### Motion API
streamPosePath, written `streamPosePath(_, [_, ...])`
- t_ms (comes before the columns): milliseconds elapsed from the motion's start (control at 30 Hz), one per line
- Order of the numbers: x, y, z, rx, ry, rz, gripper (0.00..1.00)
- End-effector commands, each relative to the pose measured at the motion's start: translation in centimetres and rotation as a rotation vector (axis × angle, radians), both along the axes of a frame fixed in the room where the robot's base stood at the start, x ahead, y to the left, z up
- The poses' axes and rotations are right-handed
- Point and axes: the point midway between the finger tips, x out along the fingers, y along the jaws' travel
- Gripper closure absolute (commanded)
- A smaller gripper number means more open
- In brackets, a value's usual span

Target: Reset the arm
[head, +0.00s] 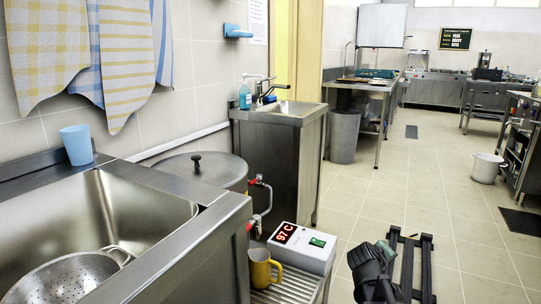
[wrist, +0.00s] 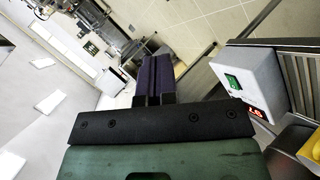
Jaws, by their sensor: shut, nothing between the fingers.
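My gripper (wrist: 153,75) shows in the wrist view, its two dark fingers together with nothing between them. It points out over the room, clear of the counter and floor objects. In the head view, a dark part of my arm shows at the bottom right, above the floor and to the right of the white display box (head: 301,247); the fingertips cannot be made out there. The same box (wrist: 250,85) is at the right of the wrist view, apart from the fingers.
A yellow mug (head: 262,268) stands on a grated shelf by red-handled taps (head: 255,222) and a lidded stockpot (head: 196,168). A steel sink (head: 130,215) holds a colander (head: 65,278); a light blue cup (head: 76,145) stands behind it. The tiled floor at right is mostly clear.

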Motion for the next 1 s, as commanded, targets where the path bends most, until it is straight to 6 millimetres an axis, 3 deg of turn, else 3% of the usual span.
streamPosePath(33, [-3.5,1.5,-1.4,0.171,0.065,-0.117,1.00])
streamPosePath(133, [-9.3,5.9,-4.2,0.478,0.236,-0.313,1.00])
streamPosePath(233, [-14.6,10.8,-4.9,0.705,0.423,-0.414,1.00])
streamPosePath(300, [-17.9,14.5,-3.9,0.831,0.535,-0.400,1.00])
streamPosePath(333, [-19.1,16.1,-1.8,0.837,0.546,-0.362,1.00])
streamPosePath(400, [-17.8,15.8,2.2,0.829,0.540,-0.366,1.00])
streamPosePath(567, [-17.7,15.7,10.0,0.828,0.538,-0.366,1.00])
streamPosePath(900, [-17.7,15.6,29.9,0.825,0.536,-0.365,1.00])
streamPosePath(1000, [-17.7,15.6,33.4,0.825,0.536,-0.365,1.00])
